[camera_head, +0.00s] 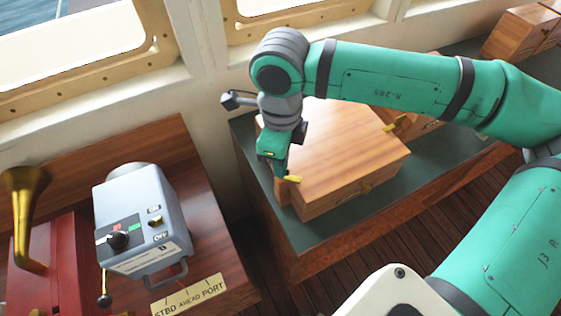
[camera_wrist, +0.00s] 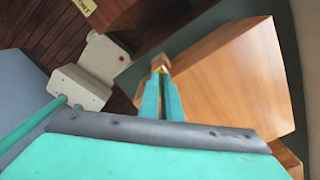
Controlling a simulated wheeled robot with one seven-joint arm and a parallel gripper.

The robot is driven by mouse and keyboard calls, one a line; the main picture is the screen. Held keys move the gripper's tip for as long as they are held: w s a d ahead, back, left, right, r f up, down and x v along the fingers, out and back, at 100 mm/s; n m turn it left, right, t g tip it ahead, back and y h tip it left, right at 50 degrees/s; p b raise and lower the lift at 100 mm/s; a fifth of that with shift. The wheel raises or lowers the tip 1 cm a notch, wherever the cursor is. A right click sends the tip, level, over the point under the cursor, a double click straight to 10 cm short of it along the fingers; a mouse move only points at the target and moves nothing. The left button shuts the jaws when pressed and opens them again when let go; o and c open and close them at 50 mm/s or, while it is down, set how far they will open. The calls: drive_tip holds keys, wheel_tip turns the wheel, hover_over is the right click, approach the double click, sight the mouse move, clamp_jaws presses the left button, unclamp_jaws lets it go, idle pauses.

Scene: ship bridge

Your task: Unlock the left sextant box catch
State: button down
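The sextant box (camera_head: 345,150) is a closed, light wooden box on a dark green counter top. Its left catch (camera_head: 293,178) is a small brass piece at the box's near left corner. My gripper (camera_head: 281,174) points down at the left catch. In the wrist view my gripper (camera_wrist: 161,76) has its two teal fingers close together, with the brass left catch (camera_wrist: 160,64) between their tips. The fingers look shut on it. The sextant box (camera_wrist: 225,75) fills the right of that view.
The green counter (camera_head: 310,236) has bare room in front of the box. More wooden boxes (camera_head: 515,32) stand behind and at the far right. A grey control unit (camera_head: 140,220) with a lever and a brass horn (camera_head: 28,205) stand at left. Window frames rise behind.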

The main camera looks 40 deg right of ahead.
drive_tip(key=m, duration=0.5)
drive_tip(key=shift+m, duration=2.1)
drive_tip(key=shift+w, duration=0.1)
drive_tip(key=c, duration=2)
unclamp_jaws()
drive_tip(key=shift+r, duration=0.1)
wheel_tip(320, 180, up, 11)
drive_tip(key=shift+f, duration=0.2)
